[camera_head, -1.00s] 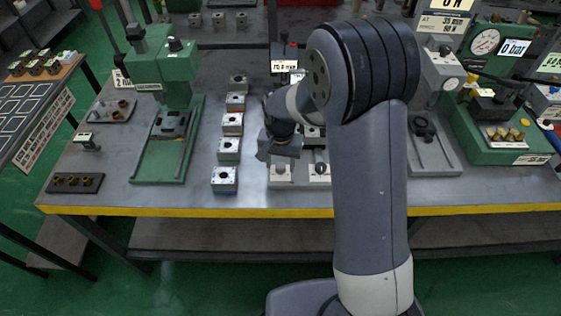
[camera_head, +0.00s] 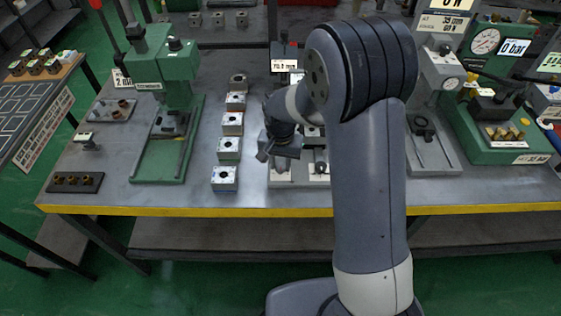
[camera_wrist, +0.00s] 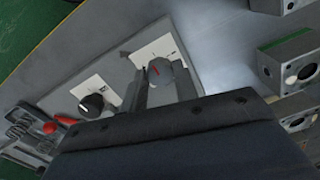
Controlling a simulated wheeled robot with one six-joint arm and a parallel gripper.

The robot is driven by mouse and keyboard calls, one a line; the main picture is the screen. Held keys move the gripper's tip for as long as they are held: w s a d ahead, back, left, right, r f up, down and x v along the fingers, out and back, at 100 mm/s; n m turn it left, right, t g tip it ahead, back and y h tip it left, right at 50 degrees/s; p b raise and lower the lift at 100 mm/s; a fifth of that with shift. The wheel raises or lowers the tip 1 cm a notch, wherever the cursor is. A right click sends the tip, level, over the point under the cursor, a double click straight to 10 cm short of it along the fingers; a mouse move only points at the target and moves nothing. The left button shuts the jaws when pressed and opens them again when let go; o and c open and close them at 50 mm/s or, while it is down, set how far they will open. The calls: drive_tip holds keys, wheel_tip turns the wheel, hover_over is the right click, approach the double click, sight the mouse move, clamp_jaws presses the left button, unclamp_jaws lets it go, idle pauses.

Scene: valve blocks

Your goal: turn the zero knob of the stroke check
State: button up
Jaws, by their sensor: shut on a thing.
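The stroke check stands on the bench with a small display (camera_head: 284,66) showing a value in mm. In the wrist view its pale base plate (camera_wrist: 130,65) carries two knobs on white labels. A grey knob with a red mark (camera_wrist: 160,70) sits between the fingers of my gripper (camera_wrist: 163,84), which is shut on it. A black knob with a white line (camera_wrist: 92,104) stands free beside it. In the head view my gripper (camera_head: 278,150) is low over the left part of the plate and hides the held knob. I cannot read the knob labels.
A column of valve blocks (camera_head: 228,149) stands just left of my gripper. A green press (camera_head: 165,75) is farther left, and a green gauge stand (camera_head: 490,135) is at the right. In the wrist view, springs and a red-handled tool (camera_wrist: 45,128) lie in a tray.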

sight(280, 166)
drive_tip(key=shift+n+b, duration=0.65)
drive_tip(key=shift+n, duration=2.25)
drive_tip(key=o, duration=1)
drive_tip(key=shift+c, duration=0.2)
wheel_tip(280, 166, up, 11)
drive_tip(key=shift+f, duration=0.15)
